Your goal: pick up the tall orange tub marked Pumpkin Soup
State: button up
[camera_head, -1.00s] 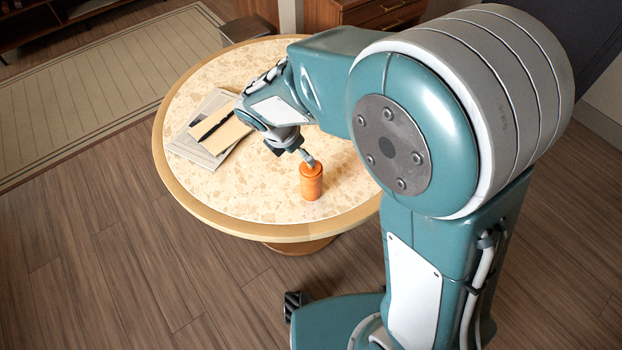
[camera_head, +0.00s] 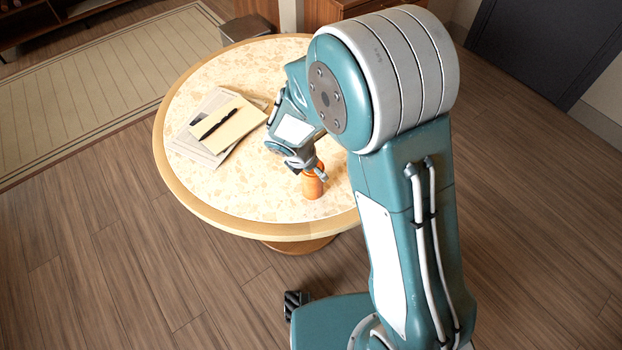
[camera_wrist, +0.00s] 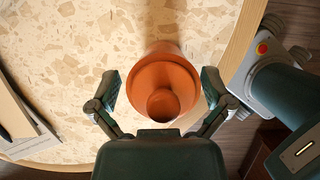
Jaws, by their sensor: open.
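The orange tub (camera_head: 312,186) stands upright on the round table near its front edge. Its label cannot be read in these views. In the wrist view the tub (camera_wrist: 162,78) is seen from above, with its round top between my two fingers.
The round speckled table (camera_head: 240,195) has a wooden rim. A notebook (camera_head: 228,128) with a black pen (camera_head: 214,124) lies on papers (camera_head: 192,150) left of my gripper. The tabletop left of the tub is clear.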

jog(key=shift+d, duration=0.15)
jog(key=shift+c, duration=0.6)
jog(key=c, duration=1)
jog(key=shift+r, duration=0.15)
